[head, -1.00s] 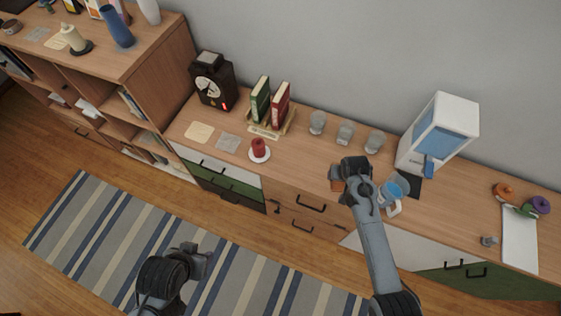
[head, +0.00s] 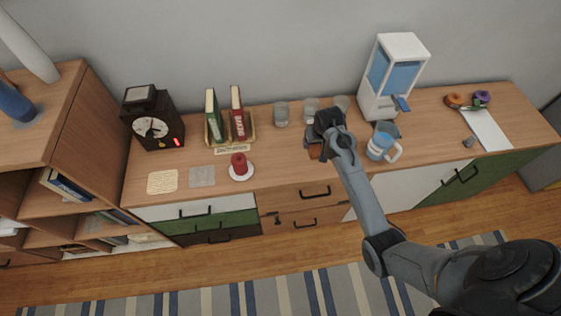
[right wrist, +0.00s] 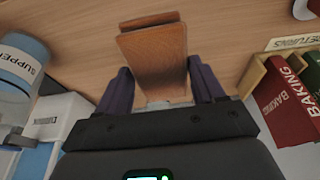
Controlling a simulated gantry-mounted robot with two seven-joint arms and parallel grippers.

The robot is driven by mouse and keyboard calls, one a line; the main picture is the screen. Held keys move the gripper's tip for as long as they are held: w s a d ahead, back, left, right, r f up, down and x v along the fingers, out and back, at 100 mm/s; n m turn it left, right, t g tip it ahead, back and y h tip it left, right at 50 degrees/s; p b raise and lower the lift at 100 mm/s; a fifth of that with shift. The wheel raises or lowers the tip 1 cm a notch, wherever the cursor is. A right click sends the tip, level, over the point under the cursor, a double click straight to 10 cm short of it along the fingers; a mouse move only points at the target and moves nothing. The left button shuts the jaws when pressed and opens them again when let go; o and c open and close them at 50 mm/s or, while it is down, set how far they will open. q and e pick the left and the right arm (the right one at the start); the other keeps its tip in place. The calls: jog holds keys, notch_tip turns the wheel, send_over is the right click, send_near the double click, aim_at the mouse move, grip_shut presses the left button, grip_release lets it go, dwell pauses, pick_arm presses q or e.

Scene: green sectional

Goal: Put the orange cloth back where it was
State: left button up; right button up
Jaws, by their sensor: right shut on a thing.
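The orange-brown cloth (right wrist: 155,58) is a folded piece between the fingers of my right gripper (right wrist: 162,82) in the right wrist view. My right gripper is shut on it. In the head view, the right gripper (head: 322,138) is over the counter, in front of the glasses and left of the mug. Only a small part of the cloth (head: 315,153) shows below it. I cannot tell whether the cloth touches the counter. My left gripper is not in view.
A blue-and-white mug (head: 380,147) stands right of the gripper, with a dispenser (head: 392,78) behind it. Several glasses (head: 281,114) line the wall.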

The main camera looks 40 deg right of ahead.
jog(key=w+a+f, duration=0.2)
jog(key=a, duration=0.1)
jog(key=w+a+f, duration=0.4)
jog(key=a, duration=0.1)
jog(key=shift+w+a+f, duration=0.1)
jog(key=shift+w+a, duration=0.15)
jog(key=shift+a, duration=0.1)
jog(key=shift+f, duration=1.9)
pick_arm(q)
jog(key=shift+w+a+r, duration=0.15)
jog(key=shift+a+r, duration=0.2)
pick_arm(e)
jog(key=shift+f, duration=0.1)
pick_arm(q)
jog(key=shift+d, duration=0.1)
pick_arm(e)
jog(key=shift+f, duration=0.15)
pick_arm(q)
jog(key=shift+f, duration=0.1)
pick_arm(e)
jog(key=o, duration=0.9)
jog(key=shift+o, duration=0.2)
